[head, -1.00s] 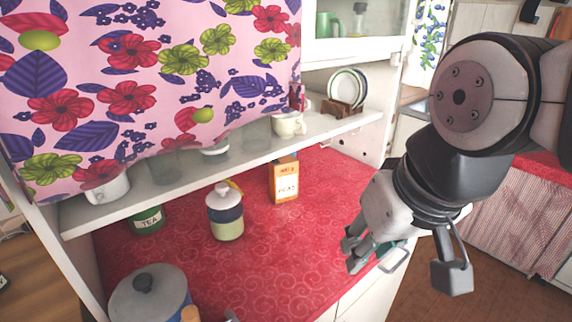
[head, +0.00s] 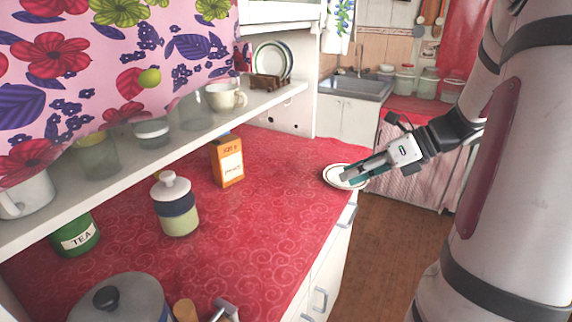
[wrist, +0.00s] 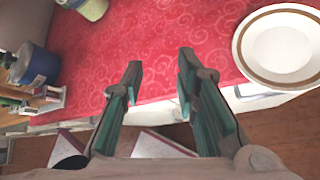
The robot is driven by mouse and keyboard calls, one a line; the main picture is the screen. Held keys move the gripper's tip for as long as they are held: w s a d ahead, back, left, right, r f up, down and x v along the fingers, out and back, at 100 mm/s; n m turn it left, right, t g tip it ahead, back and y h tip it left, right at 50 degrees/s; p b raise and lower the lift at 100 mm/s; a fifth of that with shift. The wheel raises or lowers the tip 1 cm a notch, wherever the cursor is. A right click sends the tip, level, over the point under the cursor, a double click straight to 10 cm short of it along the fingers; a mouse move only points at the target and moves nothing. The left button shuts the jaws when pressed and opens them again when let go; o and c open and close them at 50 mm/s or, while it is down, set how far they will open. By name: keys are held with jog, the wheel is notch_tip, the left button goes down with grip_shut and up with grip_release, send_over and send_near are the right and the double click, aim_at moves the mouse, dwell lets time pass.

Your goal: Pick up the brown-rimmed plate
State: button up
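The brown-rimmed plate (wrist: 283,47) is white with a brown band and lies flat at the counter's edge. It shows at the upper right of the wrist view, cut by the frame. In the head view the plate (head: 336,182) lies at the right corner of the red counter, partly hidden by my gripper (head: 352,174). In the wrist view my gripper (wrist: 160,75) is open, with red oilcloth between its fingers and nothing held. The plate is to the right of both fingers, apart from them.
A carton (head: 228,162), a lidded jar (head: 176,206), a green tea tin (head: 76,238) and a grey-lidded pot (head: 118,300) stand on the red counter (head: 275,195). A shelf above holds cups, glasses and racked plates (head: 272,60). The counter's middle is clear.

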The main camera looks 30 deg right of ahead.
jog(key=s+d+f+m+t+h+b, duration=0.1)
jog(key=s+d+f+m+t+h, duration=0.2)
jog(key=d+m, duration=0.5)
jog(key=s+d+f+m+t+h+b, duration=0.1)
jog(key=d+f+m+t, duration=0.4)
jog(key=d, duration=0.6)
jog(key=w+a+f, duration=0.1)
jog(key=w+a, duration=0.1)
jog(key=w, duration=0.4)
jog(key=w+a+f+g+b, duration=0.1)
jog(key=w+a, duration=0.1)
jog(key=w, duration=0.4)
jog(key=shift+w+f+m+g, duration=0.2)
jog(key=shift+f+m+g, duration=0.1)
jog(key=shift+f+m, duration=0.1)
jog(key=shift+c, duration=0.3)
grip_shut()
